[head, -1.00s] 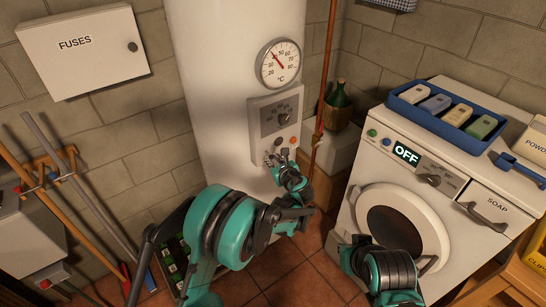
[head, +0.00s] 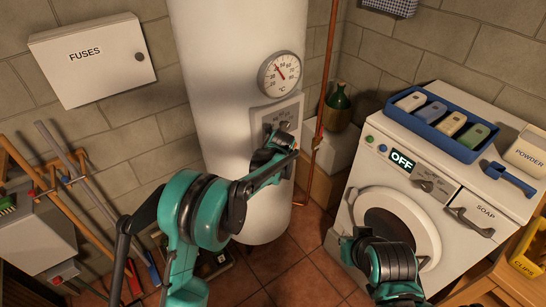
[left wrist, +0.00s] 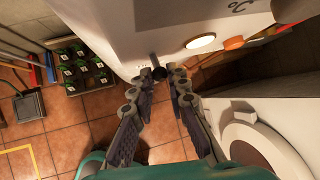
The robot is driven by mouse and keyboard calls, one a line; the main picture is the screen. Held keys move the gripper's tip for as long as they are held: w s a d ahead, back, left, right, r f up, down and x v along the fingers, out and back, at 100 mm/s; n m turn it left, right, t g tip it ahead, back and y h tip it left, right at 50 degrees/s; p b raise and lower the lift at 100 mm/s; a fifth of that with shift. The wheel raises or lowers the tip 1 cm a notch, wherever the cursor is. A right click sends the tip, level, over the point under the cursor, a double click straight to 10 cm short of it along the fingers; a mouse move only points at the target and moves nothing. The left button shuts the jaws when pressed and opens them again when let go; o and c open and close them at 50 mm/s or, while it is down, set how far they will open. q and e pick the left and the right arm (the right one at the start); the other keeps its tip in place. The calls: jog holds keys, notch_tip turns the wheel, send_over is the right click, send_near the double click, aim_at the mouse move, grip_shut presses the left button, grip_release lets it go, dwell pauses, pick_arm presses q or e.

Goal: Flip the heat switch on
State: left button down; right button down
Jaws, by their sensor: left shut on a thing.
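The white heater tank (head: 230,60) carries a grey control panel (head: 263,112), its lower part hidden by my left gripper (head: 283,140) in the head view. In the left wrist view a small dark switch lever (left wrist: 158,72) sticks out from the panel's lower edge. My left gripper (left wrist: 166,82) is shut on this lever, with its fingertips on either side. A pale lamp (left wrist: 200,41) and an orange one (left wrist: 233,43) sit beside it. My right arm is low, in front of the washing machine; its fingers cannot be made out.
A round thermometer (head: 281,73) sits above the panel. A copper pipe (head: 326,90) runs down right of the tank. The washing machine (head: 433,150), showing OFF, stands at right. A fuse box (head: 93,58) hangs at left.

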dwell(0.4)
pick_arm(q)
jog(key=c, duration=1.5)
grip_release()
jog(key=v, duration=1.2)
jog(key=s+a+r+n+b, duration=0.3)
jog(key=s+a+n, duration=0.9)
jog(key=s, duration=0.2)
jog(key=s+a+f+n+b, duration=0.1)
jog(key=s+a+f+n, duration=0.1)
jog(key=s+n, duration=0.3)
jog(key=s+a+f+n+b, duration=0.1)
jog(key=s+a+f+n, duration=0.1)
jog(key=s+n, duration=0.4)
jog(key=s+a+f+n+h, duration=0.1)
jog(key=s+a+f+n, duration=0.1)
jog(key=s+f+n, duration=0.2)
jog(key=shift+s+a+f+n+b, duration=0.15)
jog(key=shift+s+n, duration=0.3)
jog(key=shift+s, duration=0.5)
jog(key=shift+s+a+f+n+b, duration=0.2)
jog(key=shift+s+n, duration=0.25)
jog(key=shift+s, duration=0.5)
